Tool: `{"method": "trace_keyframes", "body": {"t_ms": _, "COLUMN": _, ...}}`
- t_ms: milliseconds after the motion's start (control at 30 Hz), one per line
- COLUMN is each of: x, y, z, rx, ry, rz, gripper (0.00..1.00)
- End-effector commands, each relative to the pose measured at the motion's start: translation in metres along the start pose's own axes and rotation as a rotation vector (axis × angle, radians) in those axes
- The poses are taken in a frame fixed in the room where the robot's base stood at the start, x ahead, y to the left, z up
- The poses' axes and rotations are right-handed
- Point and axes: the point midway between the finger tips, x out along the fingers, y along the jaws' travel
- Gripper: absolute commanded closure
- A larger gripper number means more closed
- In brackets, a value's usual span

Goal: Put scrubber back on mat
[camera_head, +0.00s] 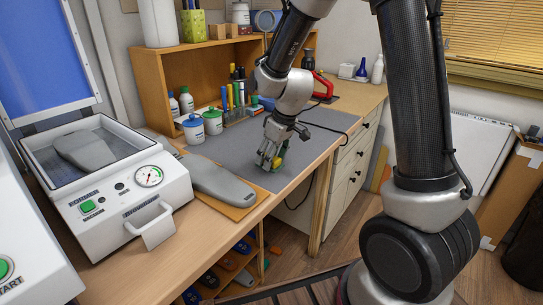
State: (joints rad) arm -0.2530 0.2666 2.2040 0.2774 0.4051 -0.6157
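The scrubber (279,164), small with green and yellow parts, is at the fingers of my gripper (271,162). My gripper points down over the front part of the grey mat (320,136) and appears shut on the scrubber. The fingers hide much of the scrubber. I cannot tell whether it touches the mat or hangs just above it. The mat lies flat on the wooden bench.
A grey insole form (217,182) lies on a board left of the mat. The forming machine (125,205) stands further left. Blue-lidded (193,129) and green-lidded (213,122) jars, pens and a red-handled tool (323,86) stand behind. The mat's right side is mostly clear.

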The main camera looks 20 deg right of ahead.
Motion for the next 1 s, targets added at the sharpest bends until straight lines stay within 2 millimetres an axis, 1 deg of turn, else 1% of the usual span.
{"method": "trace_keyframes", "body": {"t_ms": 167, "x": -0.001, "y": 0.0, "z": 0.0, "rx": 0.0, "ry": 0.0, "rz": 0.0, "gripper": 0.43}}
{"method": "trace_keyframes", "body": {"t_ms": 267, "x": -0.006, "y": 0.0, "z": -0.001, "rx": 0.0, "ry": 0.001, "rz": 0.0, "gripper": 0.43}}
{"method": "trace_keyframes", "body": {"t_ms": 367, "x": -0.021, "y": 0.0, "z": -0.002, "rx": 0.0, "ry": 0.004, "rz": 0.001, "gripper": 0.43}}
{"method": "trace_keyframes", "body": {"t_ms": 600, "x": -0.075, "y": 0.0, "z": -0.002, "rx": 0.0, "ry": 0.005, "rz": 0.002, "gripper": 0.43}}
{"method": "trace_keyframes", "body": {"t_ms": 700, "x": -0.095, "y": 0.0, "z": -0.002, "rx": -0.001, "ry": 0.004, "rz": 0.002, "gripper": 0.43}}
{"method": "trace_keyframes", "body": {"t_ms": 833, "x": -0.113, "y": 0.0, "z": -0.001, "rx": 0.0, "ry": 0.002, "rz": 0.001, "gripper": 0.43}}
{"method": "trace_keyframes", "body": {"t_ms": 1000, "x": -0.123, "y": 0.0, "z": -0.001, "rx": 0.001, "ry": 0.0, "rz": 0.0, "gripper": 0.43}}
